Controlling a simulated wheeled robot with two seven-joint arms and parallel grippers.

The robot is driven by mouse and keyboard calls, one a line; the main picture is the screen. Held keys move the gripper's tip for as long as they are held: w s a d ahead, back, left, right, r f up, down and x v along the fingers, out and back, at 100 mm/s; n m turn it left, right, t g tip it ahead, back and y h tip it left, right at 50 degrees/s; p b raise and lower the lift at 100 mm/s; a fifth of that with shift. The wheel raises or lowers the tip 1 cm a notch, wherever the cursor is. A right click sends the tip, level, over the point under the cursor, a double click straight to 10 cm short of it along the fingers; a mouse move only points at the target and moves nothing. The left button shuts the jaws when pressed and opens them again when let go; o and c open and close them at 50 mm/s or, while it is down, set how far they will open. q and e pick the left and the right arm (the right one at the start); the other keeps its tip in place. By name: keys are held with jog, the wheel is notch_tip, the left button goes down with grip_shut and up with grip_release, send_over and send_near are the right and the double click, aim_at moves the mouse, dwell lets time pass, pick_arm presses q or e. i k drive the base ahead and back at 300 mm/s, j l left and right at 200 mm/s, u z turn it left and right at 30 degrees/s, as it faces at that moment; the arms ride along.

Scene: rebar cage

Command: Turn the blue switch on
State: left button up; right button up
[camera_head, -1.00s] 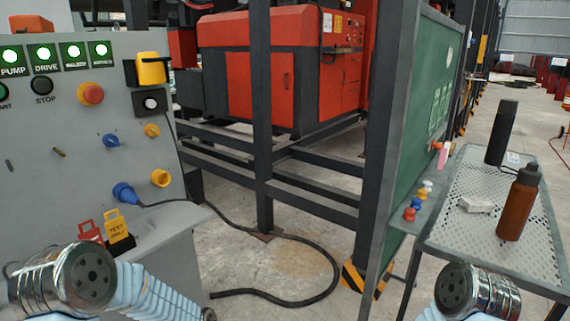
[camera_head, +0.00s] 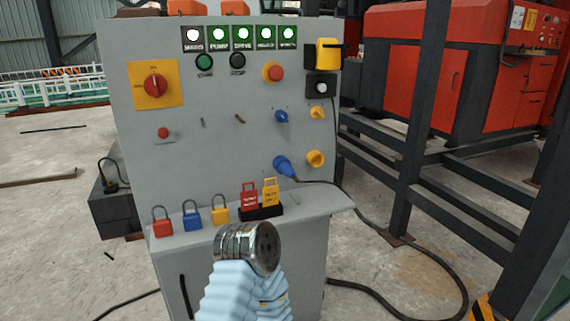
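The grey control panel (camera_head: 225,110) stands upright in front of me. A small blue switch knob (camera_head: 282,116) sits on its right half, left of a small yellow knob (camera_head: 317,112). Below it, a blue plug (camera_head: 284,167) with a black cable is in the panel, left of a larger yellow knob (camera_head: 316,158). A silver joint and pale blue sleeve of my arm show at the bottom centre, in front of the panel's ledge. No gripper fingers are in view, and nothing of mine covers the blue switch.
The ledge (camera_head: 330,198) holds red (camera_head: 162,226), blue (camera_head: 191,216) and yellow (camera_head: 220,210) padlocks and a black holder with red (camera_head: 250,197) and yellow tags. A red-and-yellow rotary switch (camera_head: 154,85) is at upper left. Dark steel frames (camera_head: 400,175) stand at right.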

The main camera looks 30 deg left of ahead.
aim_at(280, 115)
jog(key=u, duration=1.4)
